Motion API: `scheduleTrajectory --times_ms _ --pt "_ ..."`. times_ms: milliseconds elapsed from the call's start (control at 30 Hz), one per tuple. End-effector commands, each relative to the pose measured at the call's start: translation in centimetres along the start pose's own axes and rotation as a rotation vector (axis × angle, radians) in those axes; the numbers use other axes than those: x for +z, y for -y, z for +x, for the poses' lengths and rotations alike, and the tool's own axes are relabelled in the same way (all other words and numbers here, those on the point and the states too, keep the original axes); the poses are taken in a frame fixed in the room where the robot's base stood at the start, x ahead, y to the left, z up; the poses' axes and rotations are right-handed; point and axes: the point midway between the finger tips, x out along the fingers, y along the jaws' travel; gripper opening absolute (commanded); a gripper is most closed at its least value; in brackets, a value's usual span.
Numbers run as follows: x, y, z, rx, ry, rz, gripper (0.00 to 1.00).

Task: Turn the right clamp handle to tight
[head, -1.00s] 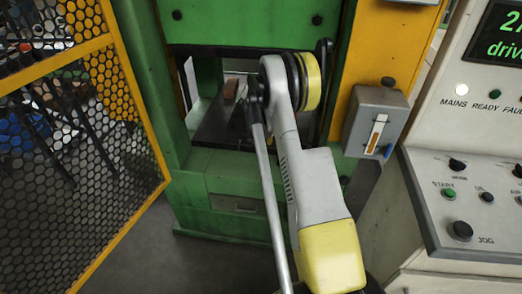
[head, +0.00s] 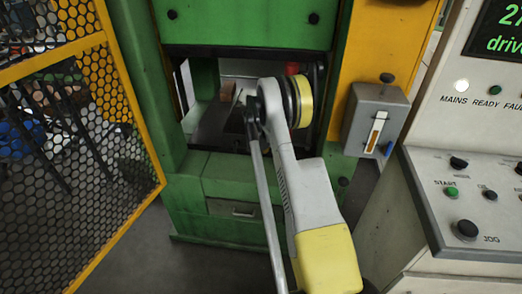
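The green machine (head: 240,30) has an open bay in its front. I cannot clearly pick out the right clamp handle; that part of the bay is mostly covered.
A yellow-framed mesh gate (head: 132,115) stands open at the left. A grey box with a slotted lever (head: 376,122) is on the yellow panel right of the bay. A control console (head: 470,195) fills the right side. Some floor (head: 150,255) is clear at lower left.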

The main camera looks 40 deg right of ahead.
Motion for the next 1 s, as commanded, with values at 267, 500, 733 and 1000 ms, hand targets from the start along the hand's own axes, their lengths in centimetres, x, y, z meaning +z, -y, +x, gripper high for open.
scheduleTrajectory --times_ms 267,500,733,1000 --pt "0.07 -0.32 0.07 -0.124 0.003 0.056 0.00" --pt "0.06 -0.19 0.06 -0.238 0.001 0.102 0.00" --pt "0.07 -0.15 0.07 -0.239 0.002 0.101 0.00" --pt "0.04 -0.10 0.04 -0.239 0.001 0.100 0.37"
